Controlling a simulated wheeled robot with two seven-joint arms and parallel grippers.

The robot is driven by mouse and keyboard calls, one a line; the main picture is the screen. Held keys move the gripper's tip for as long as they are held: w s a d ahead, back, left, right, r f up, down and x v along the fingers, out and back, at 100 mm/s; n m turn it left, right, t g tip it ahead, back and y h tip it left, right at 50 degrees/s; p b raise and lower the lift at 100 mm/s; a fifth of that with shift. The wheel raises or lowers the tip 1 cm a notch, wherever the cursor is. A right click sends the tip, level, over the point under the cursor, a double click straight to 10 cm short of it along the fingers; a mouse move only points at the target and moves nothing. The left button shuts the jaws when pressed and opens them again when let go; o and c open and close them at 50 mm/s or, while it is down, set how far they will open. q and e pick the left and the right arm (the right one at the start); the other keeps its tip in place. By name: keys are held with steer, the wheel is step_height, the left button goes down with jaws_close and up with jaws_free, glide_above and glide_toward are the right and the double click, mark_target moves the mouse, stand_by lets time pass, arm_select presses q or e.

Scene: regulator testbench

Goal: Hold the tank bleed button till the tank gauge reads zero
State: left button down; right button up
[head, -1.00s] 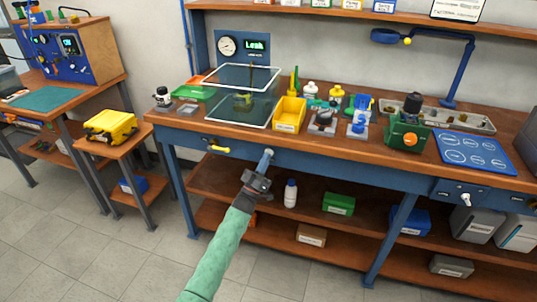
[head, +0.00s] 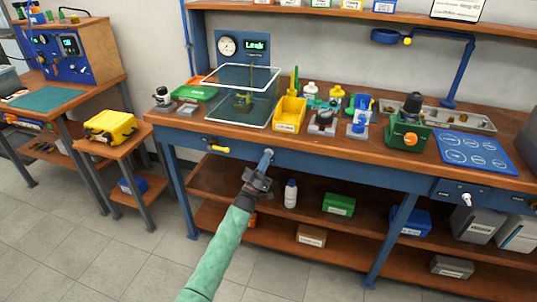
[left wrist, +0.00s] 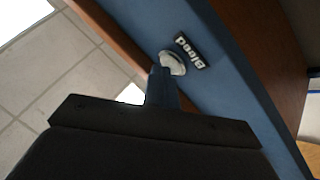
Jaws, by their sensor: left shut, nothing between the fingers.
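The tank bleed button is a pale round cap (left wrist: 172,63) on the blue front rail of the bench, beside a dark "Bleed" label (left wrist: 190,50) in the left wrist view. My left gripper (left wrist: 162,76) is shut and empty, its fingertips at the button's face, seemingly touching it; how far the button is pressed I cannot tell. In the head view the left gripper (head: 268,154) reaches up to the bench front and hides the button. The round white gauge (head: 228,46) is on the back panel, beside a "Leak" display (head: 256,45); its needle is too small to read. My right gripper is not in view.
A yellow-handled valve (head: 219,149) sits on the rail left of my gripper. A clear tank (head: 240,100), a yellow bin (head: 289,114) and a green device (head: 408,128) stand on the bench. The floor in front is clear.

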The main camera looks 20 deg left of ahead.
arm_select(q)
steer(key=shift+s+p, duration=0.35)
steer(key=shift+s, duration=0.5)
steer(key=s+p, duration=0.2)
steer(key=s, duration=0.3)
steer(key=shift+a, duration=0.1)
stand_by(0.7)
